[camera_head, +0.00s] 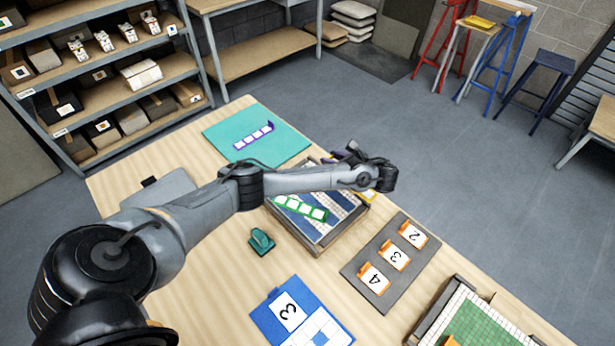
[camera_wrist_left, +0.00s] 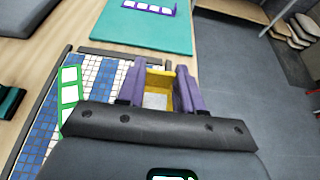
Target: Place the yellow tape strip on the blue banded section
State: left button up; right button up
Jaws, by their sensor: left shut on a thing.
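My left gripper (camera_wrist_left: 161,82) has purple fingers and is shut on the yellow tape strip (camera_wrist_left: 160,96), with a pale tile showing between the fingers. In the head view a bit of the yellow strip (camera_head: 369,194) shows below my wrist, and my arm hides most of it. The blue banded section (camera_head: 320,236) is a blue and white tiled panel in a dark-edged tray; it also shows in the left wrist view (camera_wrist_left: 42,130). The strip is over or beside the tray's far right side; I cannot tell whether it touches. My right gripper is out of view.
A green strip with white tiles (camera_head: 300,207) lies across the panel. A purple strip (camera_head: 253,136) lies on a teal mat (camera_head: 290,147). A grey board (camera_head: 410,262) with orange number tags, a blue card (camera_head: 262,318) and a teal clamp-like object (camera_head: 261,242) lie nearby.

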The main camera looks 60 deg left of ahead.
pick_arm(q)
jog(key=s+a+f+b, duration=0.2)
jog(key=a+f+b, duration=0.1)
jog(key=shift+s, duration=0.1)
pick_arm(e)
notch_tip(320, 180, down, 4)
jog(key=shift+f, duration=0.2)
pick_arm(q)
jog(key=s+a, duration=0.1)
jog(key=s+a+f, duration=0.1)
jog(key=a, duration=0.1)
jog(key=shift+f, duration=0.2)
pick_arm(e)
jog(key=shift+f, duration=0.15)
pick_arm(q)
jog(key=shift+s+a+f, duration=0.2)
jog(key=shift+a+f, duration=0.05)
jog(key=shift+a, duration=0.1)
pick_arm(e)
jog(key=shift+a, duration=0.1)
pick_arm(q)
jog(key=shift+f+b, duration=0.65)
jog(key=shift+f, duration=1.35)
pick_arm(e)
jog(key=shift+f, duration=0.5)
pick_arm(q)
jog(key=shift+f, duration=0.15)
jog(key=o, duration=1)
